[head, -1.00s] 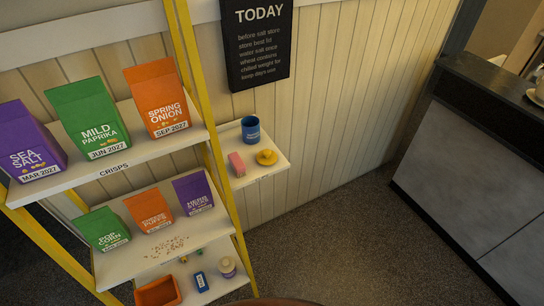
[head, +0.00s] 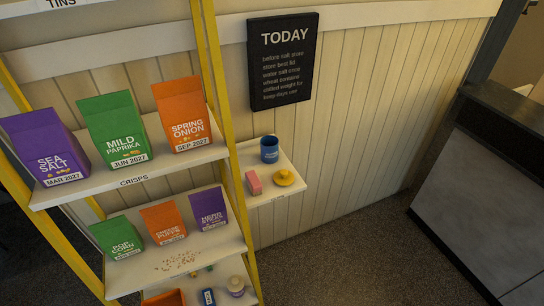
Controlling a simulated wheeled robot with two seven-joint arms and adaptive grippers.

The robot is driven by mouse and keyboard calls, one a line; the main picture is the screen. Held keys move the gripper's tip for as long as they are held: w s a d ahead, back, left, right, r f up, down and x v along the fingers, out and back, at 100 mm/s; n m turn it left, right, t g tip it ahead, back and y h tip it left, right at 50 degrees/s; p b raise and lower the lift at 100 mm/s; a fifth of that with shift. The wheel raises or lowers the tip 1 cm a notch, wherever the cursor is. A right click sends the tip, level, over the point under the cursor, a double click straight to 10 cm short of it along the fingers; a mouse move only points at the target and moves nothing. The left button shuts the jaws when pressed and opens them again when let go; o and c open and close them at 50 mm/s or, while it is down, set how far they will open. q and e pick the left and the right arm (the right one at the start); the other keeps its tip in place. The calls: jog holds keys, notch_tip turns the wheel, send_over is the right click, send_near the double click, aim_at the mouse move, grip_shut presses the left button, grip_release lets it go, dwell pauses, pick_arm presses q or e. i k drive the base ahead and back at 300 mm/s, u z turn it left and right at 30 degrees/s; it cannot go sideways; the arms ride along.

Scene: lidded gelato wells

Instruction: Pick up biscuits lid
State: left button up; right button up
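A yellow round lid-like piece with a raised middle (head: 284,178) lies on a small white wall shelf (head: 265,200). I cannot read any name on it, so I cannot tell whether it is the biscuits lid. A blue cylindrical tin or cup (head: 270,149) with small pale writing stands behind it on the same shelf. A pink block (head: 253,183) is to the left of the yellow piece, apart from it. Neither of my grippers is in view.
A yellow-framed rack (head: 217,100) at the left holds purple, green and orange crisps packets (head: 113,131). Crumbs (head: 180,260) and small items, including a white-lidded jar (head: 236,286), are lower down. A dark TODAY board (head: 283,62) hangs above. A counter (head: 475,200) stands right; floor between is clear.

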aim_at(283, 178)
jog(key=u, duration=0.1)
jog(key=k, duration=0.35)
jog(key=z, duration=1.35)
jog(key=i, duration=0.7)
jog(key=u, duration=1.1)
jog(key=i, duration=0.6)
jog(key=u, duration=0.65)
